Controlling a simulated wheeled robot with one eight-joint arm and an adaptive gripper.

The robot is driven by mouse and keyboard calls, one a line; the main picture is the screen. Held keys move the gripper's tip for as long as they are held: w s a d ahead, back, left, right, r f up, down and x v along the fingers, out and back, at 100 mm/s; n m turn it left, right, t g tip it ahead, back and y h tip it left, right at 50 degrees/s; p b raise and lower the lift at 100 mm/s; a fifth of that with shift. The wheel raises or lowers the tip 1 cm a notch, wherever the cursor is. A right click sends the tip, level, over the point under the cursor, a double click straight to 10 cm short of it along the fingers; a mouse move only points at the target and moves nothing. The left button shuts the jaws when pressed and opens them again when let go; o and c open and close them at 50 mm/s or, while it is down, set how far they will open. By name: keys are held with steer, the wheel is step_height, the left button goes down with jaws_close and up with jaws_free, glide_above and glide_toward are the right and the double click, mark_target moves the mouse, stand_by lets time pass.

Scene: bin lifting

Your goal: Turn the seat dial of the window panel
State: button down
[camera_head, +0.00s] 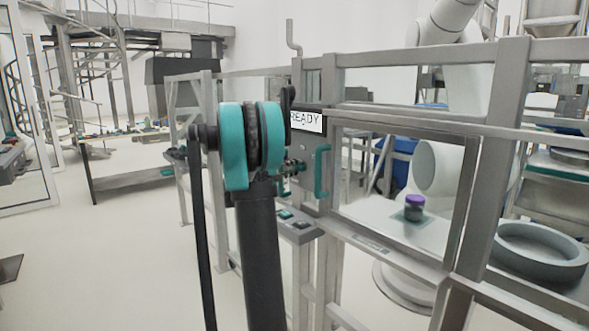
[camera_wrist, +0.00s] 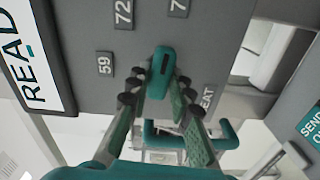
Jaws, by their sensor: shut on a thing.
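The seat dial (camera_wrist: 160,72) is a teal knob with a dark slot on the grey window panel (camera_wrist: 215,35). The lettering "SEAT", partly covered, is beside it, and the marks 59, 72 and a partly cut-off 7 stand around it. My gripper (camera_wrist: 158,88) is shut on the dial, one finger on each side. In the head view my gripper (camera_head: 293,166) reaches the panel below the READY sign (camera_head: 306,122); my arm hides the dial there. The READY sign also shows in the wrist view (camera_wrist: 30,60).
A teal handle (camera_head: 322,171) stands just right of my gripper. Below is a ledge with teal buttons (camera_head: 299,226). Behind the window frame (camera_head: 468,190) are a purple-capped vial (camera_head: 414,203) and a grey ring (camera_head: 540,250).

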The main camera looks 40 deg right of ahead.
steer(key=shift+f+m, duration=0.1)
steer(key=shift+m, duration=0.4)
steer(key=c, duration=1.4)
jaws_free()
steer(key=shift+o, duration=0.2)
steer(key=s+a, duration=0.1)
steer(key=a, duration=1.1)
